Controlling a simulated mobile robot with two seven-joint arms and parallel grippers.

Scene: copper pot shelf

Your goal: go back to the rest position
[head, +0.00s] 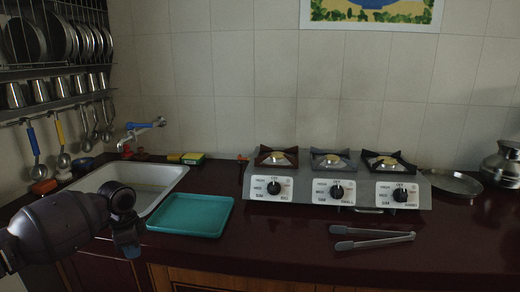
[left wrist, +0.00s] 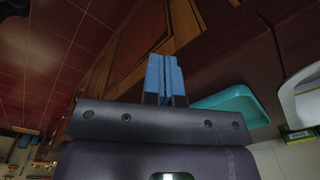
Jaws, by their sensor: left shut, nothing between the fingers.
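My left arm comes in from the left in the head view, in front of the sink. Its gripper (head: 129,247) hangs in front of the counter edge, left of the teal tray. In the left wrist view the blue fingers of the left gripper (left wrist: 165,76) are together, with nothing between them. My right gripper is in neither view.
The teal tray (head: 190,217) lies on the dark red counter (head: 270,245) by the sink (head: 150,198). Three stove burners (head: 335,190) stand behind metal tongs (head: 372,238). A metal plate (head: 453,183) and pot (head: 503,165) are at right. Wooden cabinets (left wrist: 145,40) are below.

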